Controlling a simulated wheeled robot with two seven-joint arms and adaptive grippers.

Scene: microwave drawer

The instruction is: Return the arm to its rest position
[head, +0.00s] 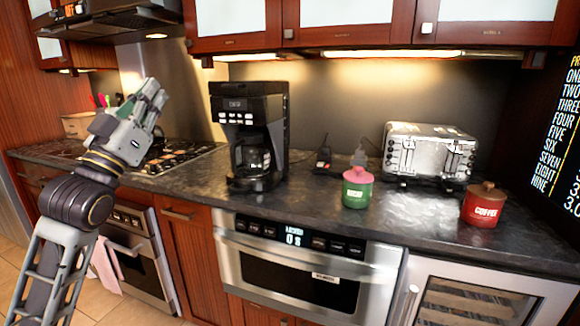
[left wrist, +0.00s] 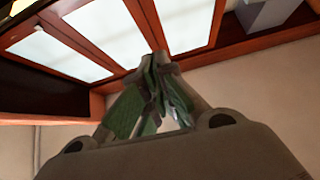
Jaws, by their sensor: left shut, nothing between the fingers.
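My left gripper (head: 150,98) is raised in front of the stove at the left of the head view, its fingers pointing up and slightly right. It is shut and empty. The left wrist view shows its closed fingers (left wrist: 158,85) with green pads, with glass-fronted upper cabinets (left wrist: 100,45) and a plain wall behind. The microwave drawer (head: 290,270) under the counter is closed, with a lit display on its panel. My right gripper is in neither view.
A black coffee maker (head: 250,135), a pink-and-green jar (head: 357,188), a silver toaster (head: 428,152) and a red coffee canister (head: 485,205) stand on the dark counter (head: 300,205). A stove (head: 180,158) is behind my left gripper. Upper cabinets (head: 360,25) hang above.

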